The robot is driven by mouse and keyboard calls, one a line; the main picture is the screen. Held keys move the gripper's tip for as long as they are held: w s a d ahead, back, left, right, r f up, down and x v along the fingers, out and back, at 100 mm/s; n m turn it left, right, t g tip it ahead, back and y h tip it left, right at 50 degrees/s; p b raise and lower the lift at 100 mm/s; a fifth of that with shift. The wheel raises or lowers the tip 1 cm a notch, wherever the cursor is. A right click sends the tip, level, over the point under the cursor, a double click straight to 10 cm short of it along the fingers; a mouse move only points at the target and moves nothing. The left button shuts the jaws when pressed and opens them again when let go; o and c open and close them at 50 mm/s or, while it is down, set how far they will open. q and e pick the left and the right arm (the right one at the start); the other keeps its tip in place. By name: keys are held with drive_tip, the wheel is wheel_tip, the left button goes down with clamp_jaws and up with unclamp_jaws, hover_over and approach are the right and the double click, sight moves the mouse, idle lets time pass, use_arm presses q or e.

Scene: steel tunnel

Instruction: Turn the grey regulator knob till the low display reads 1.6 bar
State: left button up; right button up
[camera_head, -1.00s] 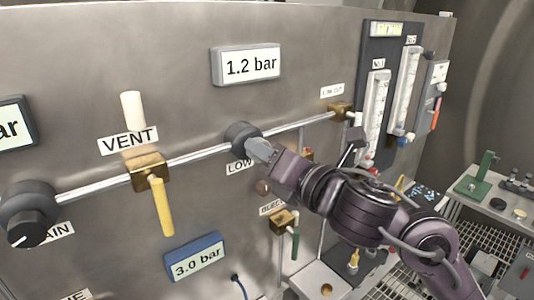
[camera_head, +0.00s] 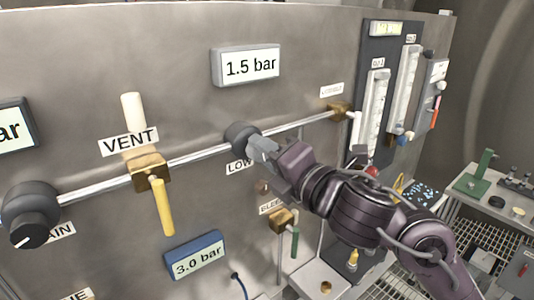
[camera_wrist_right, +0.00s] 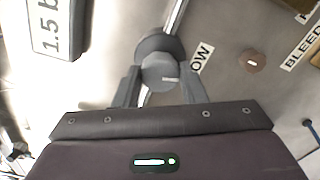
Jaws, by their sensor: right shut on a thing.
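The low display (camera_head: 250,66) on the steel panel reads 1.5 bar. It also shows, turned on its side and partly cut off, in the right wrist view (camera_wrist_right: 50,27). The grey regulator knob (camera_wrist_right: 160,71) sits on the pipe next to the LOW label, with a white mark on its face. Its dark body (camera_head: 240,136) shows in the head view, the knob itself mostly hidden by my gripper. My right gripper (camera_head: 262,149) is shut on the grey knob, one finger on each side of it in the right wrist view (camera_wrist_right: 160,88). My left gripper is out of view.
The yellow-handled VENT valve (camera_head: 162,206) stands left of the knob, with a black knob (camera_head: 28,229) at far left. A blue-framed display (camera_head: 196,256) reads 3.0 bar below. A green-handled valve (camera_head: 294,240) is under my right arm. Flow tubes (camera_head: 375,110) stand at right.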

drive_tip(key=shift+f, duration=0.1)
drive_tip(key=o, duration=1)
drive_tip(key=b+v, duration=0.1)
drive_tip(key=v, duration=0.7)
drive_tip(key=shift+w, duration=0.15)
